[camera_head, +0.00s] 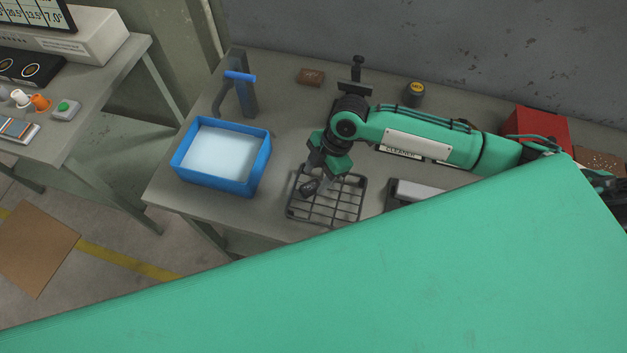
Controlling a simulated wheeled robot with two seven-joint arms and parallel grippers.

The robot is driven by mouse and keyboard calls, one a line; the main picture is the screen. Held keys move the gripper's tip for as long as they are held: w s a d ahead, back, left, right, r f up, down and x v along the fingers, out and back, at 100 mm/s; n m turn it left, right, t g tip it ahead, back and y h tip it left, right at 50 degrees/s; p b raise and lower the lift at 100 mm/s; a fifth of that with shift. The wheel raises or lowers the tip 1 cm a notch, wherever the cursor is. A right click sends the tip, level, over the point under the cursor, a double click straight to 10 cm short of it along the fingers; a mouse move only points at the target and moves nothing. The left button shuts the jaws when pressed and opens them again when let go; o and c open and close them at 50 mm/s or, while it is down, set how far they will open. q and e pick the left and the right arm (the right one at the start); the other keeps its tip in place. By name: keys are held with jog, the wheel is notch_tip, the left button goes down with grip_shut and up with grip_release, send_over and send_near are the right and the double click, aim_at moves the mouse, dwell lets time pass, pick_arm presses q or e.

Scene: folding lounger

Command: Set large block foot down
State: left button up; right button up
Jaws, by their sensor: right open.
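My right arm reaches in from the right over the bench. My right gripper (318,186) points down, open, over the left part of a dark wire rack (345,207). A small dark piece (309,187) shows at its fingertips, over or on the rack. I cannot tell whether this is the large block foot or part of the gripper, nor whether it touches the rack. No other thing is clearly the block foot. My left gripper is not in view. A large green surface across the foreground hides the front right of the bench.
A blue tub (266,160) with pale contents stands left of the rack. Behind it is a blue-handled grey fixture (247,98). A brown block (311,77), a dark yellow-topped can (414,93) and a red box (537,125) stand toward the back. A grey-and-dark item (413,192) lies right of the rack.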

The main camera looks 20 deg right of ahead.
jog(key=b+v, duration=0.1)
jog(key=v, duration=0.8)
jog(key=shift+b, duration=0.3)
